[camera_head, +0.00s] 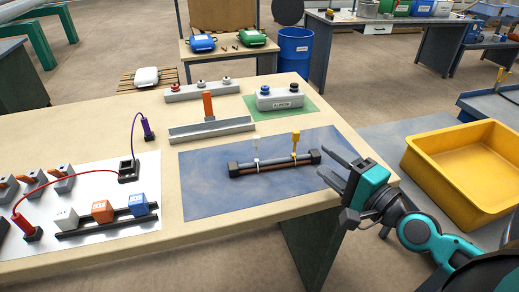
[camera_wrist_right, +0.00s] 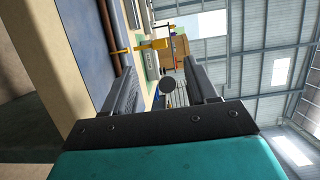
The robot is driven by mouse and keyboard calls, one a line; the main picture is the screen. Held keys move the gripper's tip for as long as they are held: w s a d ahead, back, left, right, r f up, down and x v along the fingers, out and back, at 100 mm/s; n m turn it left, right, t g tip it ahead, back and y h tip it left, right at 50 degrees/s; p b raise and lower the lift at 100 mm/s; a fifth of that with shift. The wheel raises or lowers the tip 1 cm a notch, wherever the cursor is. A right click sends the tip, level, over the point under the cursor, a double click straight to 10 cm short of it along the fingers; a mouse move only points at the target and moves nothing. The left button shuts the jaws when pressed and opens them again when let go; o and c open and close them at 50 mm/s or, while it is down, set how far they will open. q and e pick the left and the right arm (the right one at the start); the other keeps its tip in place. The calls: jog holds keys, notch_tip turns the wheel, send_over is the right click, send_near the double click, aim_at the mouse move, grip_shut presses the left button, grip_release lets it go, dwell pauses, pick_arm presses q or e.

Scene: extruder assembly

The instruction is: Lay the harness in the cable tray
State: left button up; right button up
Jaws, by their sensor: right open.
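On the blue mat (camera_head: 205,185) lies a long dark assembly (camera_head: 275,163) with blocks at both ends and a brown rod or cable along its front. A white upright piece (camera_head: 257,150) and a yellow upright piece (camera_head: 294,143) stand on it. Which part is the harness I cannot tell for sure. A long grey channel (camera_head: 212,130), possibly the cable tray, lies behind the mat. My right gripper (camera_head: 333,163) is open and empty, just right of the dark assembly. In the right wrist view, the yellow piece (camera_wrist_right: 150,45) shows beyond the open fingers (camera_wrist_right: 166,68). My left gripper is not in view.
A grey button box (camera_head: 280,98) sits on a green mat behind. An orange upright piece (camera_head: 208,105) stands at the channel. A white panel (camera_head: 90,232) with switches, coloured blocks and cables fills the table's left. A yellow bin (camera_head: 462,165) stands right of my right arm.

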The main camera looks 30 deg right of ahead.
aim_at(295, 138)
jog(key=shift+w, duration=0.3)
jog(key=shift+w+r+p, duration=0.25)
jog(key=shift+w+p, duration=0.3)
jog(key=w, duration=0.1)
jog(key=w+p, duration=0.1)
jog(key=w, duration=0.1)
jog(key=w+p, duration=0.1)
jog(key=w, duration=0.1)
jog(key=shift+a, duration=0.25)
jog(key=shift+w+a+f+p, duration=0.15)
jog(key=shift+w+p, duration=0.35)
jog(key=shift+w, duration=0.5)
jog(key=w, duration=0.2)
jog(key=w+p, duration=0.1)
jog(key=shift+w+a+f, duration=0.1)
jog(key=shift+a, duration=0.2)
jog(key=shift+w, duration=0.55)
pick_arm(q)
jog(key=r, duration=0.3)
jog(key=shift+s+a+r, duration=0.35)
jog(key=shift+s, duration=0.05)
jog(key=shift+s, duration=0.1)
